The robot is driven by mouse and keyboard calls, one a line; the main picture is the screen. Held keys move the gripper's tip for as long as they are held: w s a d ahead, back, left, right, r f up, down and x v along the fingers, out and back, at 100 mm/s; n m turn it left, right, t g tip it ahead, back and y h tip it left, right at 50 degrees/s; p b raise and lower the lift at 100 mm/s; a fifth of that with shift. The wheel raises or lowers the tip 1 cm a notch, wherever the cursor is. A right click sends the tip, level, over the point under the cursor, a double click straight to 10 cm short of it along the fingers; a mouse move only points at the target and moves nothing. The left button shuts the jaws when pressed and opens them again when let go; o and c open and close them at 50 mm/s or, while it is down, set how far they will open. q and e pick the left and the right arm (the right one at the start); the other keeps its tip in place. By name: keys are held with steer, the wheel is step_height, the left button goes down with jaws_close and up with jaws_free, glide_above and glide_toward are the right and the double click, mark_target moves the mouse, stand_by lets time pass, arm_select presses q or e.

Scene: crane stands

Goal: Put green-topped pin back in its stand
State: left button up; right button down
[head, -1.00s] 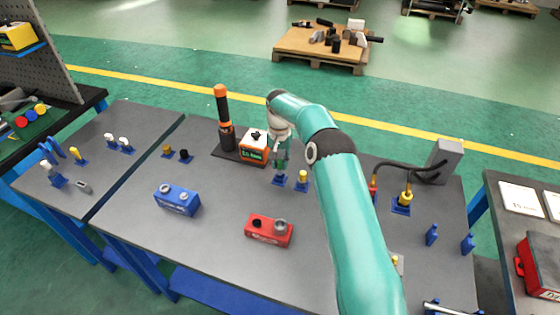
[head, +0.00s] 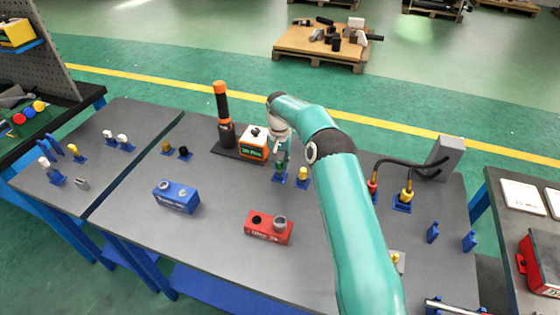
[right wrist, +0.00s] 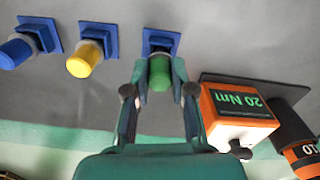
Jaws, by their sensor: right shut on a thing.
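The green-topped pin (right wrist: 159,73) is between the two fingers of my right gripper (right wrist: 159,88), which is shut on its green top. Its blue stand (right wrist: 161,40) is directly beyond the pin in the right wrist view, and the pin lines up with it. I cannot tell how deep the pin sits in the stand. In the head view, my right gripper (head: 281,163) points down just above the blue stand (head: 279,178), and the fingers mostly hide the pin. My left gripper is not in view.
A yellow-topped pin (right wrist: 84,62) stands close beside, with a blue-topped pin (right wrist: 16,52) further left in the wrist view. The orange-and-white 20 Nm box (head: 254,144) is close by the gripper. A red block (head: 268,228) and blue block (head: 177,197) lie nearer. The table between them is clear.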

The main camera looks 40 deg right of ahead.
mark_target(280, 162)
steer(key=shift+f, duration=0.4)
steer(key=c, duration=0.9)
jaws_free()
steer(key=shift+r, duration=0.1)
steer(key=shift+r+p, duration=1.6)
steer(key=shift+r, duration=0.9)
